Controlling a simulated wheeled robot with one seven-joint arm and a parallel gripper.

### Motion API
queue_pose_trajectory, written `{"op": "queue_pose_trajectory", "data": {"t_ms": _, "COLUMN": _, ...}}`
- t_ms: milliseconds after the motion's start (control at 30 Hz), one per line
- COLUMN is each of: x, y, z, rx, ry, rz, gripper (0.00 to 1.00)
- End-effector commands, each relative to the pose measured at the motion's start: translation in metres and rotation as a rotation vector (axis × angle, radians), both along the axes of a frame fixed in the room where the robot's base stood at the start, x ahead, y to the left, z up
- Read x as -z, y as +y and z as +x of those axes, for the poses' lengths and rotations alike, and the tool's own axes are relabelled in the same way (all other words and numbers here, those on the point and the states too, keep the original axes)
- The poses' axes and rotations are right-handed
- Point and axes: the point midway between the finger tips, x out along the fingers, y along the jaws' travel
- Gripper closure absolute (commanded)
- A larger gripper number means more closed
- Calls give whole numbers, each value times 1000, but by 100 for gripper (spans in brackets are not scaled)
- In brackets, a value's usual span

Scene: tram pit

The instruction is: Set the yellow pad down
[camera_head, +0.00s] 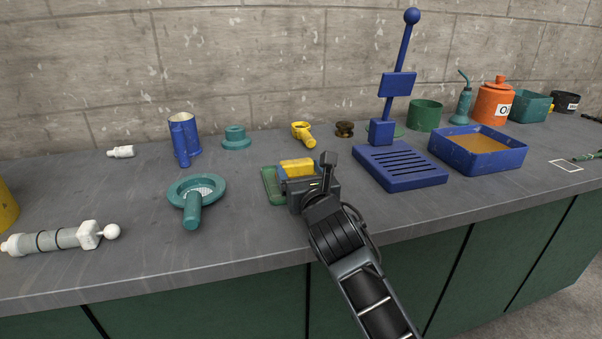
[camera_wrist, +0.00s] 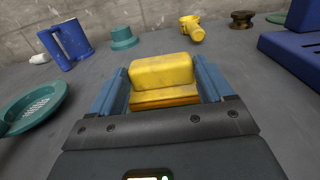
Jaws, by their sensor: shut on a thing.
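The yellow pad (camera_head: 297,167) is a small block with a rounded top. In the wrist view the yellow pad (camera_wrist: 161,72) sits between the two blue fingers of my gripper (camera_wrist: 163,80), which is shut on it. In the head view my gripper (camera_head: 300,175) reaches over the worktop from the front and hides the pad's lower part.
A teal strainer (camera_head: 197,185) lies left on the grey worktop (camera_head: 240,245). A blue slotted stand (camera_head: 400,168) with a tall post is close right. A yellow ringed part (camera_head: 303,133) and a brown spool (camera_head: 345,129) are behind.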

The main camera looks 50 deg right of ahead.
Motion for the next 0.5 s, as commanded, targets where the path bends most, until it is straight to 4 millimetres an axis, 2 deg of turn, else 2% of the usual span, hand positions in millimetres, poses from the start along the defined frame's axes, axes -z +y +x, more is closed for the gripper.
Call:
{"op": "queue_pose_trajectory", "data": {"t_ms": 467, "x": 18, "y": 0, "z": 0, "rx": -1, "ry": 12, "rz": 4, "gripper": 56}}
{"op": "queue_pose_trajectory", "data": {"t_ms": 500, "x": 18, "y": 0, "z": -1, "rx": -1, "ry": 13, "rz": 5, "gripper": 19}}
